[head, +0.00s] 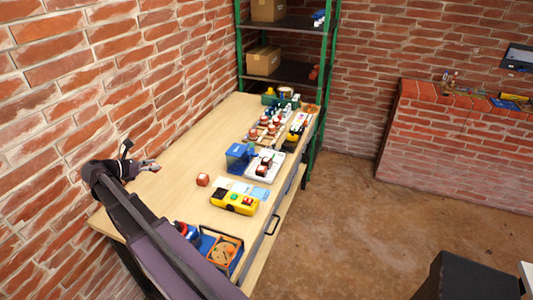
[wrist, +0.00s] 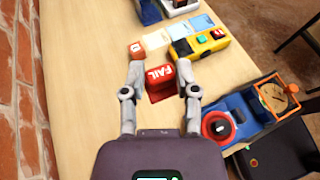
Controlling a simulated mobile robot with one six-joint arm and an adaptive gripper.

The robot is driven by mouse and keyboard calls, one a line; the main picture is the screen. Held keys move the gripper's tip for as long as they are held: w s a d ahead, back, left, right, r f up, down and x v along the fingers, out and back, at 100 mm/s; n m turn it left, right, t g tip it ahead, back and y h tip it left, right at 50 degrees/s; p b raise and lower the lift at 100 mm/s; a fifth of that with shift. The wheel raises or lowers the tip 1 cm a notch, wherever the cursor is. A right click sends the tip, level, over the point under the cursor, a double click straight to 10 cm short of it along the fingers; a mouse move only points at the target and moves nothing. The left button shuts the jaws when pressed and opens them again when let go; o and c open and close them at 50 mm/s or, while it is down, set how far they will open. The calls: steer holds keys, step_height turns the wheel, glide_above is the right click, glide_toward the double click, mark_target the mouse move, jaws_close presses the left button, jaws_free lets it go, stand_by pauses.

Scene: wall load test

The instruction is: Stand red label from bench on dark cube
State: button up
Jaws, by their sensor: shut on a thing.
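The red label (wrist: 160,77), marked "FAIL" in white, is between the fingertips of my gripper (wrist: 161,70) in the wrist view. My gripper is shut on it. In the head view my gripper (head: 149,165) is over the left part of the wooden bench (head: 165,200), near the brick wall; the label is too small to make out there. I cannot tell its exact height above the bench. A black box-shaped thing (head: 465,278) shows at the bottom right of the head view, apart from the bench; I cannot tell if it is the dark cube.
A small red cube (head: 203,180) stands on the bench, with a yellow device (head: 234,202), pale cards and a white tray (head: 277,172) beyond. A blue tray (wrist: 262,112) with an orange part lies right. A brick wall (head: 60,90) borders the bench.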

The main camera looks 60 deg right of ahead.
step_height(320, 180, up, 10)
steer(key=p, duration=0.9)
steer(key=shift+s, duration=0.2)
